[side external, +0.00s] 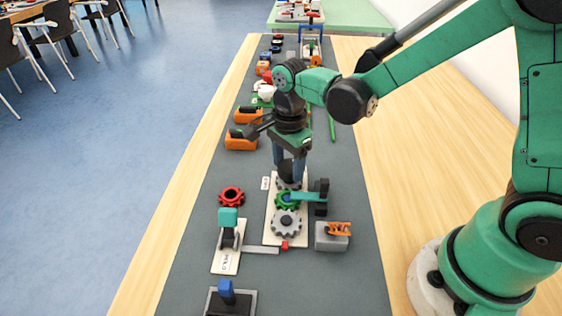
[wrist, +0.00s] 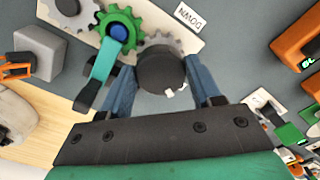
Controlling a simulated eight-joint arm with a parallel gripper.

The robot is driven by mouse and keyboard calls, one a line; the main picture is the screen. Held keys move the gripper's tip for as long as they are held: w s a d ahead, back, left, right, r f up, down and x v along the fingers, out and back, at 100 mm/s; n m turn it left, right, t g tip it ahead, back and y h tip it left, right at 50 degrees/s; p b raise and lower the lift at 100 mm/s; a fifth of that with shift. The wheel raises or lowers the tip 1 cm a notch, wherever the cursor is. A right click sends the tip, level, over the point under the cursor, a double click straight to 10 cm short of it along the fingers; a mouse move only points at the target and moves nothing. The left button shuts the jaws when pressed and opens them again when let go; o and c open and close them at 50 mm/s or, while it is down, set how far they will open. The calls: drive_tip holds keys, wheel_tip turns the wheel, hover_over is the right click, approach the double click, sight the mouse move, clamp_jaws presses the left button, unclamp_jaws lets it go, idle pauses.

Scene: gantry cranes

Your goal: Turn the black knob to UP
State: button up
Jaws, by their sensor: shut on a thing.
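The black knob (wrist: 160,70) is a round dark disc on a grey gear at one end of the pale board (side external: 272,215). In the wrist view a small white mark shows on its lower right edge. My gripper (side external: 288,171) points down over that end of the board. Its blue fingers stand on either side of the knob, shut on it. A DOWN label (wrist: 188,15) lies beside the board. Another white label (wrist: 262,102) lies to the lower right of the knob; I cannot read its text.
A green gear (side external: 284,201) with a teal lever (side external: 306,197) and a grey gear (side external: 286,223) share the board. A red gear (side external: 231,197), a teal-handled toggle (side external: 228,218) and a grey block with an orange clip (side external: 333,237) stand close by. Orange blocks (side external: 241,141) stand behind.

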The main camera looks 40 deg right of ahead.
sight(288, 166)
drive_tip(key=o, duration=1.3)
drive_tip(key=shift+r, duration=0.1)
drive_tip(key=shift+r, duration=2.75)
drive_tip(key=shift+s+d+r+n, duration=0.2)
drive_tip(key=shift+s+r+n, duration=0.1)
drive_tip(key=shift+n, duration=0.3)
drive_tip(key=s+d+r+n+t, duration=0.1)
drive_tip(key=s+n+t, duration=0.1)
drive_tip(key=n, duration=0.3)
drive_tip(key=s+d+r+n+t, duration=0.1)
drive_tip(key=s+n+t, duration=0.1)
drive_tip(key=n, duration=0.4)
drive_tip(key=s+d+r+n+t, duration=0.1)
drive_tip(key=s+n+t, duration=0.1)
drive_tip(key=n, duration=0.4)
drive_tip(key=shift+d+r+t, duration=0.15)
drive_tip(key=shift+d+t, duration=0.25)
drive_tip(key=shift+t, duration=0.2)
